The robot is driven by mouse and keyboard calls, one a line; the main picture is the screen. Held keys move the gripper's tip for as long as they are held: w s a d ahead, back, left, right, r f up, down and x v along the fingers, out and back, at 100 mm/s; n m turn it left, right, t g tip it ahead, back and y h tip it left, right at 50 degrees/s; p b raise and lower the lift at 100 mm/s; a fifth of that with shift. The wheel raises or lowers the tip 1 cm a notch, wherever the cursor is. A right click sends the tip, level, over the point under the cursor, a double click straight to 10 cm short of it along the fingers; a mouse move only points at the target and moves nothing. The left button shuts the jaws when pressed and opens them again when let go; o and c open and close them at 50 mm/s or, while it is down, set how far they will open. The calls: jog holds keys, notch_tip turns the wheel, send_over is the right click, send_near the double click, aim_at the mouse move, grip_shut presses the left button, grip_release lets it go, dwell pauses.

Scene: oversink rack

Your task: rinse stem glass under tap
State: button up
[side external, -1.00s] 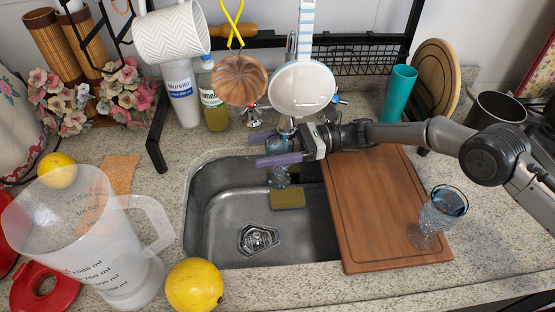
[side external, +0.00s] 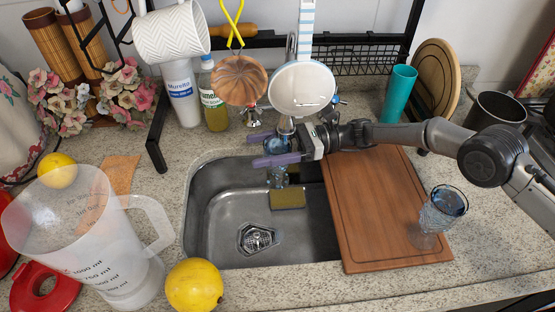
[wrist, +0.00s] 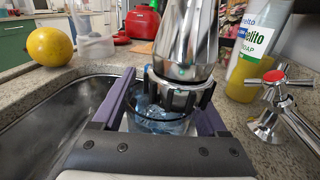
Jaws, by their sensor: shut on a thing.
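A blue, clear stem glass (side external: 277,178) is held upright over the back of the sink in the side view. My gripper (side external: 272,149) has its purple fingers on either side of the bowl and is shut on it. The wrist view also shows the glass (wrist: 160,120) between the fingers (wrist: 165,108). The metal tap spout (wrist: 185,45) points down over the glass mouth and covers part of it. In the side view the spout (side external: 286,124) is partly hidden behind a hanging white pan. I cannot make out any water stream.
A second blue glass (side external: 441,210) stands on the wooden board (side external: 365,215) right of the sink. A sponge (side external: 288,199) lies in the sink (side external: 215,215). Soap (wrist: 258,45) and a red-topped tap handle (wrist: 275,90) stand close by. A clear jug (side external: 95,240) is at left.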

jog(key=s, duration=0.6)
jog(key=shift+s, duration=0.25)
dwell(1.0)
jog(key=s+r, duration=0.3)
jog(key=r, duration=0.7)
dwell(0.4)
